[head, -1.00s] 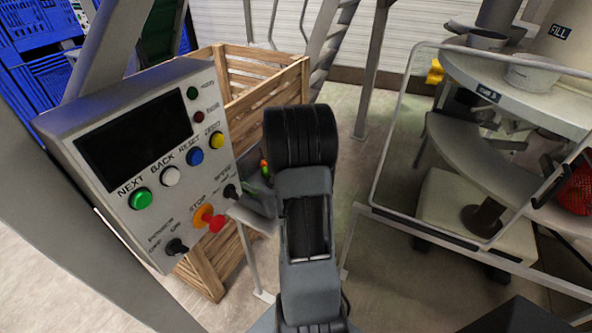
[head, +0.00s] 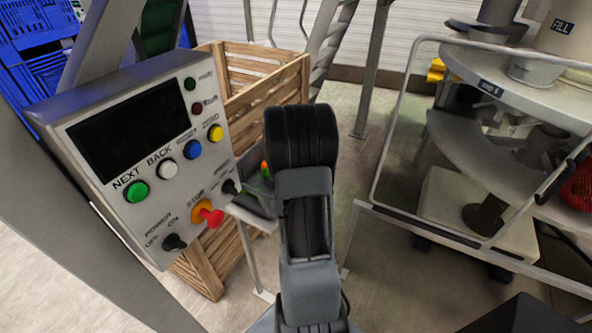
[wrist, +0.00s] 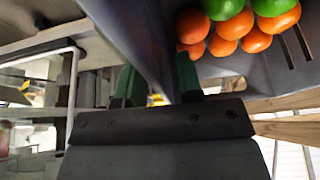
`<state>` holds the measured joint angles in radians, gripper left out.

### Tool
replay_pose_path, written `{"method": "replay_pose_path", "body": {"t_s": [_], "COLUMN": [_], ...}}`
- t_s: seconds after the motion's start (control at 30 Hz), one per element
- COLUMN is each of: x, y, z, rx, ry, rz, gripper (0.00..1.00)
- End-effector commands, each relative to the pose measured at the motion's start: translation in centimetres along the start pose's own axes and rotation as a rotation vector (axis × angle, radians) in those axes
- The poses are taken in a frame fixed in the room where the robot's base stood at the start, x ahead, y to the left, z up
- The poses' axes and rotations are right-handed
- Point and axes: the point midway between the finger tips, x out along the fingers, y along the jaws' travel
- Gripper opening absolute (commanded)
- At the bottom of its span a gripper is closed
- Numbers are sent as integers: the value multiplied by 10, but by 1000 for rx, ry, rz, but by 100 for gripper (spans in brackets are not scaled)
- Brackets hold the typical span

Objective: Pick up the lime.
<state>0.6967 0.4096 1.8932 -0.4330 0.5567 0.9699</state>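Two limes show in the wrist view at the top edge: one lime (wrist: 222,8) at the left and another lime (wrist: 272,6) at the right, both partly cut off. They lie among several oranges (wrist: 228,42) in a grey tray (wrist: 235,68). My gripper (wrist: 158,80) is below and left of the fruit in this view. Its dark green fingers stand apart, with the tray's grey side wall seen between them. No fruit is between the fingers. In the head view my arm hides the gripper and most of the tray (head: 255,205); only a little orange and green shows.
A control box (head: 140,150) with buttons stands left of the tray. A wooden crate (head: 270,85) is behind it. A clear guard panel and round machine table (head: 520,80) stand at the right. Open floor (head: 370,260) lies between.

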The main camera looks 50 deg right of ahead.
Motion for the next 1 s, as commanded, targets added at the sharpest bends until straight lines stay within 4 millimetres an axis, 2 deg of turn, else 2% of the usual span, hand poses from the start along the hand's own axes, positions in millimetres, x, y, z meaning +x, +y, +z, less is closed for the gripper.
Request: {"method": "replay_pose_path", "body": {"t_s": [0.27, 0.5, 0.8, 1.0], "x": [-2, -22, -83, -113], "y": [0, -1, -1, 0], "z": [-1, -6, -5, -5], "rx": [0, 0, 0, 0], "ry": [0, 3, 4, 3], "rz": [0, -2, -1, 0], "gripper": [34, 34, 34, 34]}}
